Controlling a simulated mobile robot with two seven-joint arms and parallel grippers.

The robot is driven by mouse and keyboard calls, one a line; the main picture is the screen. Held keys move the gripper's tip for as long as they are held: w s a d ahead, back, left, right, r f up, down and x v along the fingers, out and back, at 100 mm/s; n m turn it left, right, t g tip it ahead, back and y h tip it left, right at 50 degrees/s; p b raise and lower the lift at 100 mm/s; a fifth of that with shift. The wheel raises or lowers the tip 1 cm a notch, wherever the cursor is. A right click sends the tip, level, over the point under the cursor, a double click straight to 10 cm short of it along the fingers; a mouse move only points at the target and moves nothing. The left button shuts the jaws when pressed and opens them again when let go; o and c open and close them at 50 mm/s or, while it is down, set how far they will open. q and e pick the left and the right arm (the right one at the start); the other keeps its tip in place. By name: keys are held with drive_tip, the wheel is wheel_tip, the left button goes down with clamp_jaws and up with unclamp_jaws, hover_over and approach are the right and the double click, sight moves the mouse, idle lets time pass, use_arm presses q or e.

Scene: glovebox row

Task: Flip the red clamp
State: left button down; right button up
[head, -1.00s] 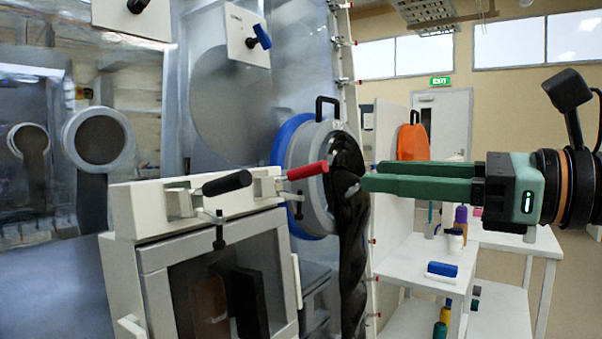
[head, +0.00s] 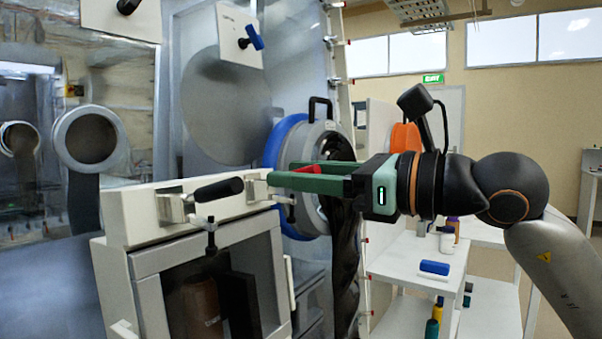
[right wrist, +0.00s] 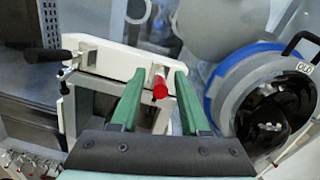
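The red clamp (head: 308,180) is mounted at the right end of the white top bar of a small windowed box; my gripper fingers partly hide it in the head view. In the right wrist view the red handle (right wrist: 160,88) points toward the camera. My right gripper (head: 272,174) reaches in from the right, its green fingers on either side of the red handle. In the right wrist view its fingers (right wrist: 160,72) are apart, with gaps visible on both sides of the handle. My left gripper is not in view.
A black-handled clamp (head: 218,190) sits on the same white bar (head: 150,215), to the left. A blue-ringed glove port (head: 285,140) with a hanging black glove is close behind my gripper. A white table (head: 395,262) with small items stands at the right.

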clamp_jaws()
idle(1.2)
